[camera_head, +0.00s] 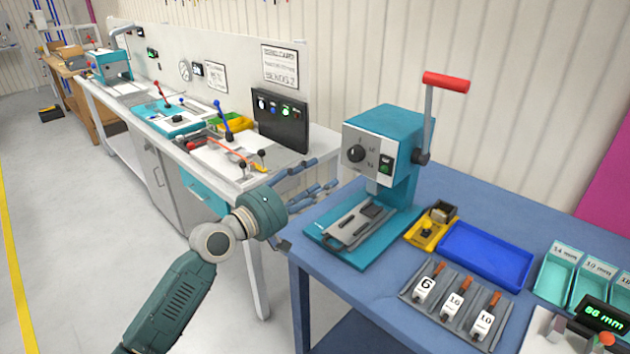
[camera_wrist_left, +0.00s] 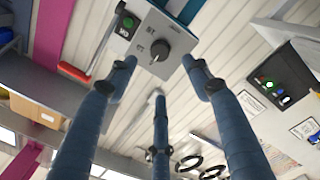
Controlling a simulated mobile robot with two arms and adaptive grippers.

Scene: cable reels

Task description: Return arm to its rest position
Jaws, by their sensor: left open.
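My left arm comes in from the lower left in the head view, and its gripper (camera_head: 312,185) is in front of the blue table's left edge. Its blue-grey fingers point right, toward the teal press (camera_head: 395,150) with the red-handled lever. In the left wrist view the fingers (camera_wrist_left: 160,95) are spread apart with nothing between them. The press's grey panel with a black knob (camera_wrist_left: 160,50) shows beyond the fingertips. Whether the fingers touch anything is not clear, but a gap seems to show. My right gripper is in neither view.
The blue table (camera_head: 390,290) holds a blue tray (camera_head: 485,258), a yellow holder (camera_head: 428,232), numbered tools (camera_head: 453,305) and teal bins (camera_head: 558,268). A white workbench (camera_head: 235,180) with a black control box (camera_head: 282,120) stands behind the arm.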

